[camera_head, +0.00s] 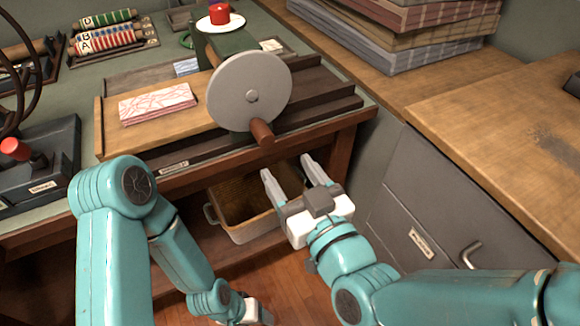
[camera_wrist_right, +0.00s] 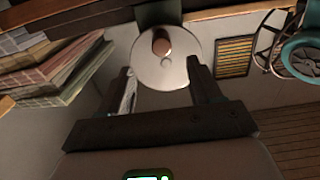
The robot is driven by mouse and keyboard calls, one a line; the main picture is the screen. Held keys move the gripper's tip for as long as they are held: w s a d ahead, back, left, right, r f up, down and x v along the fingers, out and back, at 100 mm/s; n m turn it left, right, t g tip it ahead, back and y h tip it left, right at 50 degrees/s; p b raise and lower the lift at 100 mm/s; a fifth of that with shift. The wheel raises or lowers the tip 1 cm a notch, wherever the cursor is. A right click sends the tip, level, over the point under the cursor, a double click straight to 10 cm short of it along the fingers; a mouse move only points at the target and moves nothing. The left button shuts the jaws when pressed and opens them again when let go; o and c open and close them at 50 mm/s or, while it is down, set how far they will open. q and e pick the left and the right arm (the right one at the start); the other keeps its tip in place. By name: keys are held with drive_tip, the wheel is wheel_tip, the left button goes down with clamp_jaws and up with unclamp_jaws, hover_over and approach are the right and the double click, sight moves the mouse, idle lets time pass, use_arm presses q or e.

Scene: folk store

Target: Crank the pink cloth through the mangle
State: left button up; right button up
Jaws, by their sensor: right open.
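The pink cloth (camera_head: 157,103), a folded pale piece with pink lines, lies flat on the light wooden board of the mangle, left of the wheel. The mangle's round grey crank wheel (camera_head: 233,84) has a brown handle (camera_head: 262,132) sticking out low toward me. In the right wrist view the wheel (camera_wrist_right: 151,74) and handle (camera_wrist_right: 161,43) show ahead, between the fingers. My right gripper (camera_head: 288,166) is open and empty, below and right of the handle, apart from it. My left gripper (camera_head: 258,312) is low at the bottom edge; its fingers are not clear.
A red cup (camera_head: 219,13) on a white saucer (camera_head: 236,20) stands behind the wheel. A bin (camera_head: 249,231) sits under the bench. A grey cabinet (camera_head: 395,215) with a wooden top closes the right side. Patterned rollers (camera_head: 108,40) and a red-knobbed lever (camera_head: 15,149) stand at left.

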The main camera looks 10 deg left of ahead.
sight(268, 142)
drive_tip(key=p+x, duration=0.4)
drive_tip(key=x, duration=0.7)
drive_tip(key=shift+s+r+p, duration=0.1)
drive_tip(key=shift+p, duration=0.2)
drive_tip(key=shift+b, duration=0.7)
drive_tip(key=shift+a, duration=0.1)
drive_tip(key=c, duration=0.9)
